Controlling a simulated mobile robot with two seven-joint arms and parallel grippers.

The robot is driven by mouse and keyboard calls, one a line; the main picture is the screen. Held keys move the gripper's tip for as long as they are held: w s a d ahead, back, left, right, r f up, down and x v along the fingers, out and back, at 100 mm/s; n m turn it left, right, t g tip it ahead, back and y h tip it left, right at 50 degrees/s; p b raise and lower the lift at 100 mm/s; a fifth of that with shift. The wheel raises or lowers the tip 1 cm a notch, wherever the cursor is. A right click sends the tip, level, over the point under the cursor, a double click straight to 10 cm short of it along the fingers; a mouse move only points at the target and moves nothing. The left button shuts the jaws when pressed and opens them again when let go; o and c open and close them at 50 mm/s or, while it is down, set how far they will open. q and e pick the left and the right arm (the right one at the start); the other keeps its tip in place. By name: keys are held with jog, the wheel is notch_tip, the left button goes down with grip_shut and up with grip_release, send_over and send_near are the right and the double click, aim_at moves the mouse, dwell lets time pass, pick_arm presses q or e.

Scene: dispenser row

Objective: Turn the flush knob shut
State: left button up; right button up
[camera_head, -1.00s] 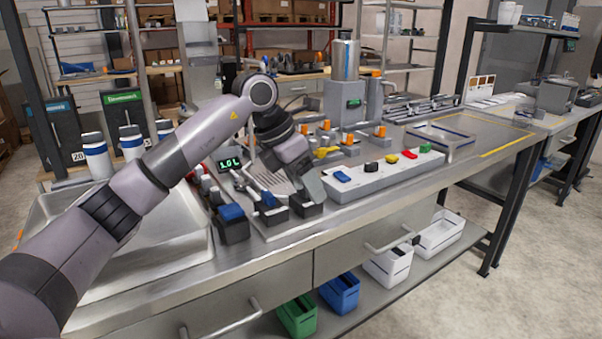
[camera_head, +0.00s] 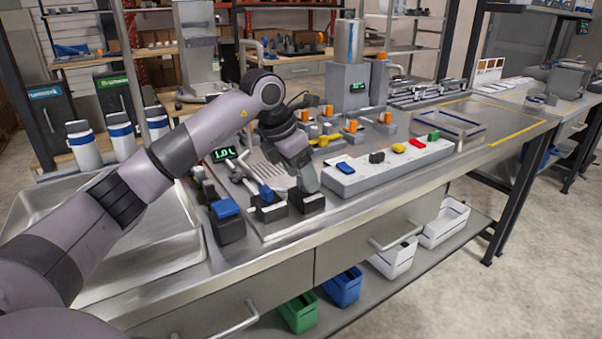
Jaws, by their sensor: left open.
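My left gripper (camera_head: 306,187) reaches down from the left over the dispenser row. It is close above a dark block (camera_head: 308,203) at the row's front right; its fingertips are hard to make out, and I cannot tell whether they touch anything. Beside it is a dark block with a blue-ended lever (camera_head: 267,193). A grey panel (camera_head: 375,178) to the right carries blue, black, yellow, red and green knobs. Behind the gripper stand several valves with orange knobs (camera_head: 351,125) and a yellow one (camera_head: 320,141). No label shows which knob is the flush knob. My right gripper is out of view.
A sink (camera_head: 150,262) lies left under my arm. A green-lit display (camera_head: 224,154) stands behind the row. A tall metal dispenser (camera_head: 347,85) stands at the back. White bottles (camera_head: 122,135) are at the far left. The counter right of the panel holds a tray (camera_head: 447,131).

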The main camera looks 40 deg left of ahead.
pick_arm(q)
jog(key=shift+w+f, duration=0.1)
jog(key=shift+f, duration=0.15)
jog(key=shift+c, duration=0.3)
jog(key=c, duration=1)
